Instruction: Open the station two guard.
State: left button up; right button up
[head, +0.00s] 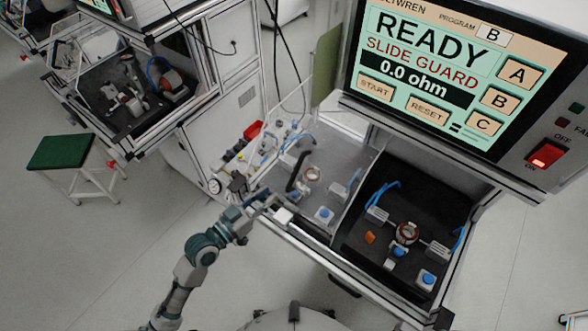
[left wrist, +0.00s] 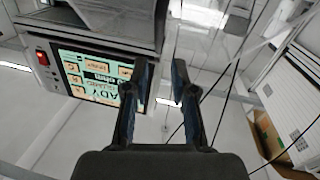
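The test bench has two bays side by side. A clear guard panel (head: 345,160) appears to cover the left bay, with a copper-coloured stator (head: 312,174) and a dark curved handle-like part (head: 298,172) there. The right bay (head: 365,255) looks uncovered and holds another stator (head: 407,232). I cannot tell which bay is station two. My left gripper (head: 268,203) is at the front left edge of the left bay, beside a white block (head: 283,215). In the left wrist view its fingers (left wrist: 160,80) are apart with nothing between them. My right gripper is not in view.
A large screen (head: 430,70) above the bench reads READY, SLIDE GUARD and 0.0 ohm. Hoses and a gauge (head: 215,186) crowd the bench's left side. A green stool (head: 62,152) and another bench stand left. Cables hang behind. Front floor is mostly clear.

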aim_at(296, 174)
pick_arm(q)
jog(key=p+x, duration=0.1)
jog(key=x, duration=1)
jog(key=shift+w+d+f, duration=0.1)
jog(key=shift+w+d, duration=0.1)
jog(key=shift+d, duration=0.1)
jog(key=shift+a, duration=0.1)
grip_shut()
